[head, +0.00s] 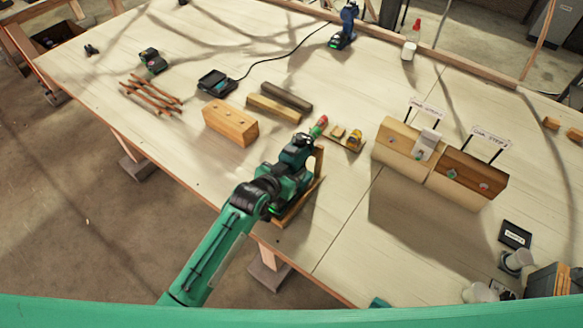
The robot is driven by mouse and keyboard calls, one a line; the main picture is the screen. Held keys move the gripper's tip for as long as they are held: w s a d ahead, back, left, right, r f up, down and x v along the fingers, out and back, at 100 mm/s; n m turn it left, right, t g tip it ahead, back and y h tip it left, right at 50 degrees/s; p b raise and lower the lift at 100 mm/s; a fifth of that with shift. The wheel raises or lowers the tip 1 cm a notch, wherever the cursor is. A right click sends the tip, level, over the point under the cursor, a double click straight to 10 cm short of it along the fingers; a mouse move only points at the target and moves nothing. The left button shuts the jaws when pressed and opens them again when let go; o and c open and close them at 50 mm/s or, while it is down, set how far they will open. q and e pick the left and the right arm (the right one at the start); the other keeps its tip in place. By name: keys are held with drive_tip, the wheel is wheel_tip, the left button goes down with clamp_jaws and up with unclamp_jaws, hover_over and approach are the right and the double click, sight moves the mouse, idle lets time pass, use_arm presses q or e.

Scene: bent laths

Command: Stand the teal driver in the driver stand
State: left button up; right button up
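The teal driver (298,150) is at the near edge of the table, with its head up and its battery foot low. Its red-tipped nose points to the back right. The driver stand (318,160), a wooden base with an upright, is right at the driver; whether the foot is seated in it is hidden. My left gripper (287,180) is at the driver's handle, overlapping it in the head view. Its fingers are hidden among the dark parts, so their opening does not show. My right gripper is not in view.
Wooden blocks (231,123) and a small tray of bits (345,139) lie behind the driver. Two labelled wooden blocks (467,179) stand to the right. A blue driver (344,26) stands at the back. The table front between the stand and the labelled blocks is clear.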

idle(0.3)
use_arm(q)
drive_tip(key=shift+f+b, duration=0.4)
drive_tip(key=shift+f, duration=0.1)
drive_tip(key=shift+w, duration=0.1)
idle(0.4)
drive_tip(key=o, duration=1.4)
drive_tip(key=shift+o, duration=0.2)
drive_tip(key=shift+f, duration=0.25)
drive_tip(key=b+v, duration=0.3)
drive_tip(key=v, duration=1.1)
drive_tip(key=shift+d+r, duration=0.1)
